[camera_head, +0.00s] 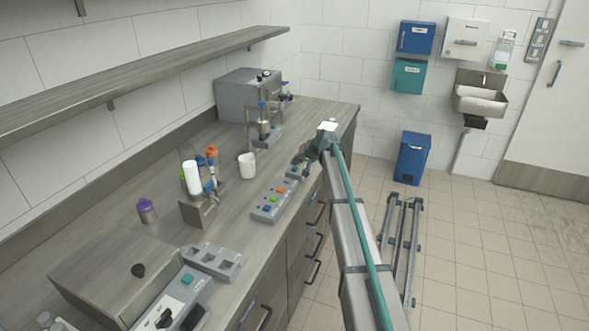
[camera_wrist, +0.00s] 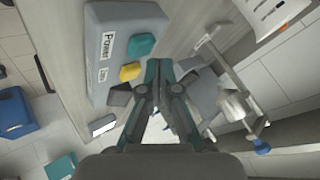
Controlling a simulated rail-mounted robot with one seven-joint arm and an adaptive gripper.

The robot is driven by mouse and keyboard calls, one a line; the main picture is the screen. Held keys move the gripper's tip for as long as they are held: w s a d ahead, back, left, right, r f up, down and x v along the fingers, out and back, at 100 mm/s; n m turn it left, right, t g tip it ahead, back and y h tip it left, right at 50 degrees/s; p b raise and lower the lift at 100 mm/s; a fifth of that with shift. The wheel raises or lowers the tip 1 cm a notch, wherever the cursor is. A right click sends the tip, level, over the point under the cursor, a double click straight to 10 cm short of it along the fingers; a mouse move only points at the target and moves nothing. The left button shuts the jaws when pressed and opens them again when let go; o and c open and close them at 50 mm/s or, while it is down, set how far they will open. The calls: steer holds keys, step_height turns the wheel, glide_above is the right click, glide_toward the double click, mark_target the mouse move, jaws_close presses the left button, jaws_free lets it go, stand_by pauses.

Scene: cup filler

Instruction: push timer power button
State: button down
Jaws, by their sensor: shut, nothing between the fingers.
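A grey control box (camera_wrist: 105,18) fills the upper left of the wrist view. A label on it reads "Power" (camera_wrist: 108,46), in line with a teal button (camera_wrist: 141,46). A yellow button (camera_wrist: 130,71) sits beside it, in line with a second label that is too small to read surely. My gripper (camera_wrist: 158,68) is shut and empty, its tips appearing close to the two buttons; I cannot tell whether they touch. In the head view my gripper (camera_head: 304,166) is over the counter's front edge and partly hides what lies under it.
A panel with several coloured buttons (camera_head: 272,200) lies on the counter nearby. A white cup (camera_head: 247,166) and a grey machine (camera_head: 246,94) stand behind. Bottles stand farther left. A metal stand (camera_wrist: 232,100) is right of my gripper in the wrist view.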

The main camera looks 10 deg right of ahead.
mark_target(296, 169)
steer(key=shift+r+p, duration=0.85)
steer(key=shift+r, duration=2.15)
